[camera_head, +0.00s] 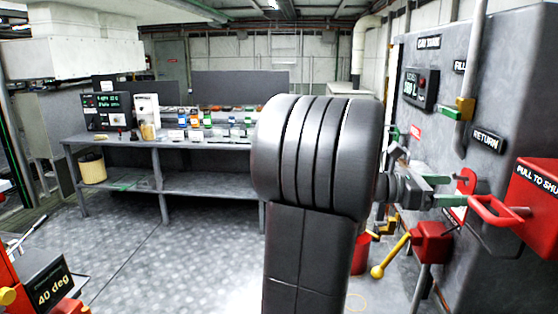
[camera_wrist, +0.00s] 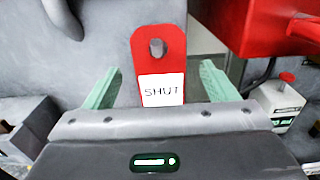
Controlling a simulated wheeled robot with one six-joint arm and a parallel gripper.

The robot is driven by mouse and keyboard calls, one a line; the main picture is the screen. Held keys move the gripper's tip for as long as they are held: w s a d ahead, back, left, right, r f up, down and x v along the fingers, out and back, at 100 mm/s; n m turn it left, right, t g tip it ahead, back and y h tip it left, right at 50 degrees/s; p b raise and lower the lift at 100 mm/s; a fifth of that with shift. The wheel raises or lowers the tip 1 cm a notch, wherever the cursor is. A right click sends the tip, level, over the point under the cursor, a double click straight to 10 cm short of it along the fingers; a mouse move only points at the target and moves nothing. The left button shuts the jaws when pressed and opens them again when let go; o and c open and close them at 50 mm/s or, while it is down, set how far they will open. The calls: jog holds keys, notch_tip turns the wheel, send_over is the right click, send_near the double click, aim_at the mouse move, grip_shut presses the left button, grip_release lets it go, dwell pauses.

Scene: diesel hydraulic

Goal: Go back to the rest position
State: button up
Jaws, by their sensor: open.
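My gripper (camera_head: 442,190) is at the right of the head view, in front of the grey panel (camera_head: 505,85). Its two green fingers are spread apart. In the wrist view, my gripper (camera_wrist: 158,82) has a red tag (camera_wrist: 158,40) with a white "SHUT" label between the fingers, with a gap on each side. The tag also shows beyond the fingers in the head view (camera_head: 467,178), partly hidden by them. My dark arm covers the middle of the head view.
A red "PULL TO SHUT" box (camera_head: 540,195) with a red handle (camera_head: 492,212) is close right of my gripper. A yellow-handled lever (camera_head: 392,256) is below. A workbench (camera_head: 180,143) with bottles and devices stands at back left. Open floor (camera_head: 180,250) lies before it.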

jog(key=shift+s+d+r, duration=0.1)
jog(key=shift+d+r, duration=0.05)
jog(key=shift+d, duration=0.5)
jog(key=shift+d+r, duration=0.15)
jog(key=shift+d, duration=0.45)
jog(key=p, duration=0.2)
jog(key=shift+a+r+y+p, duration=0.2)
jog(key=shift+a+y+p, duration=0.1)
jog(key=shift+a+y, duration=0.1)
jog(key=p, duration=0.1)
jog(key=y+p, duration=0.1)
jog(key=p, duration=0.1)
jog(key=shift+a+r, duration=0.15)
jog(key=shift+a, duration=0.15)
jog(key=shift+a+y+p, duration=0.25)
jog(key=shift+y+p, duration=0.35)
jog(key=shift+p, duration=0.4)
jog(key=shift+a, duration=0.1)
jog(key=shift+f, duration=0.2)
